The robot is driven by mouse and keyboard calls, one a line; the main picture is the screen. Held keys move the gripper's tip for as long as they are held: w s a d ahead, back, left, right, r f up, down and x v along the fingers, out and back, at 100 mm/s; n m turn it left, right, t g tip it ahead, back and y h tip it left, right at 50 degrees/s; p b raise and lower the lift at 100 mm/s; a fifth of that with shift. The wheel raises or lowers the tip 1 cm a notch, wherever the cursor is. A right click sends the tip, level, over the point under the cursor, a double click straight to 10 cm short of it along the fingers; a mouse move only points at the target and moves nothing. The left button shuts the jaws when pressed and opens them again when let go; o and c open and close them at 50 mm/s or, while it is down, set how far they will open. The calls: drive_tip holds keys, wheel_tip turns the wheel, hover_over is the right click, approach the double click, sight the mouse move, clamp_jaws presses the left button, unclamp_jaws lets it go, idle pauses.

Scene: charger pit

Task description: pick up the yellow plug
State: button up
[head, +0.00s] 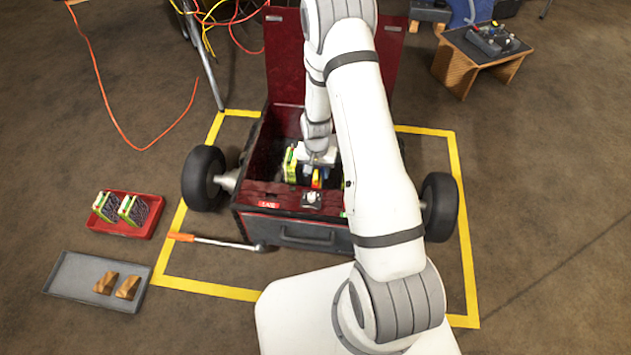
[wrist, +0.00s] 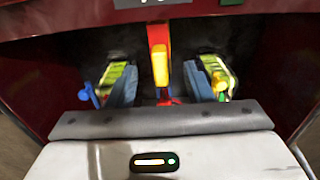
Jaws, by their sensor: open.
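The yellow plug seems to be the upright yellow-orange block (wrist: 159,62) in the middle of the wrist view, set against a red part (wrist: 162,38). It also shows in the head view (head: 316,179), inside the dark red box. My gripper (wrist: 161,88) is open, with one blue-grey finger on each side of the line of the block. I cannot tell whether the fingers touch it. My gripper (head: 317,172) reaches down into the box in the head view. A small yellow knob (wrist: 219,81) sits outside the right finger and a blue one (wrist: 87,95) outside the left.
Green-yellow packs flank the fingers inside the box (head: 290,232). Its raised lid stands behind my arm. A red tray (head: 122,228) with two packs, a grey tray (head: 75,285) with two brown blocks and an orange-handled bar (head: 215,241) lie left.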

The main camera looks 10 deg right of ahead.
sight(316, 175)
wheel_tip(316, 175, down, 4)
drive_tip(key=shift+s+a+r+b, duration=0.1)
drive_tip(key=shift+b, duration=0.55)
drive_tip(key=shift+c, duration=0.4)
clamp_jaws()
drive_tip(key=shift+r, duration=0.1)
wheel_tip(316, 175, up, 10)
drive_tip(key=p, duration=0.4)
drive_tip(key=shift+f+b, duration=1.55)
drive_tip(key=shift+f, duration=0.6)
